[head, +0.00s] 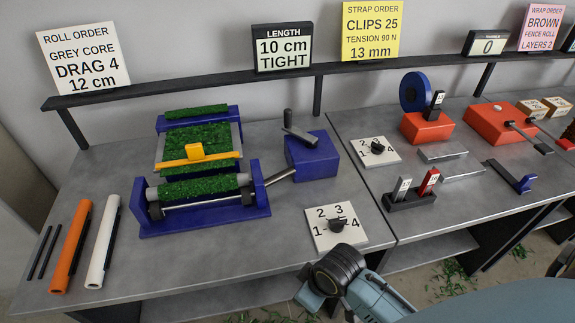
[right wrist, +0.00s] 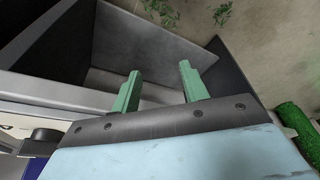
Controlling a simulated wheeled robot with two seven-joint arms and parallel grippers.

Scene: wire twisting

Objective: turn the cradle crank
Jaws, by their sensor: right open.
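The blue crank box (head: 313,157) stands on the left table, with a grey crank handle (head: 300,134) on top. A grey shaft (head: 282,178) runs from its side toward the blue cradle (head: 205,218). A green turf-like roll (head: 200,187) lies across the cradle. My right arm comes in at the bottom of the head view, at the table's front edge and well short of the crank. My right gripper (right wrist: 158,92) has two green fingers apart with nothing between them, beside the table edge. My left gripper is not in view.
A dial plate (head: 335,228) lies between my right arm and the crank box. An orange tube (head: 71,246) and a white tube (head: 103,240) lie at left. A raised sign rail (head: 200,90) runs behind. Bare table (head: 235,270) shows in front of the cradle.

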